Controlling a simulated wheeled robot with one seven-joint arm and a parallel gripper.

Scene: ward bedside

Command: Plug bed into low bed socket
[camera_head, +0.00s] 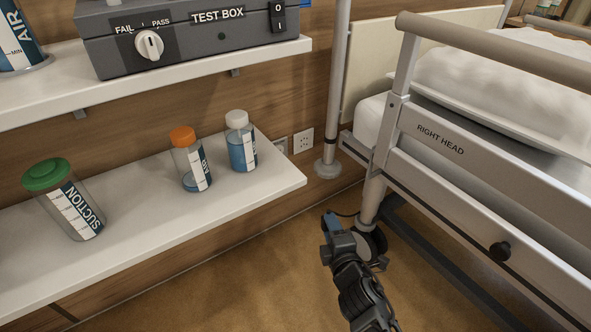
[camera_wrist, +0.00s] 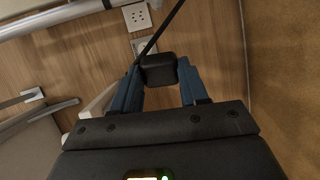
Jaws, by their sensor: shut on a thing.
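A dark cord (camera_wrist: 163,32) shows above the plug. Two wall sockets show ahead in the wrist view: one upper socket (camera_wrist: 137,16) and one below it (camera_wrist: 144,46), partly crossed by the cord. The plug is apart from the wall.
A lower shelf (camera_head: 130,255) holds a suction bottle (camera_head: 70,205), an orange-capped bottle (camera_head: 190,163) and a white-capped bottle (camera_head: 241,145). A test box (camera_head: 200,35) stands on the upper shelf (camera_head: 30,100). A pole (camera_head: 333,90) rises by the socket. Floor between shelf and bed is open.

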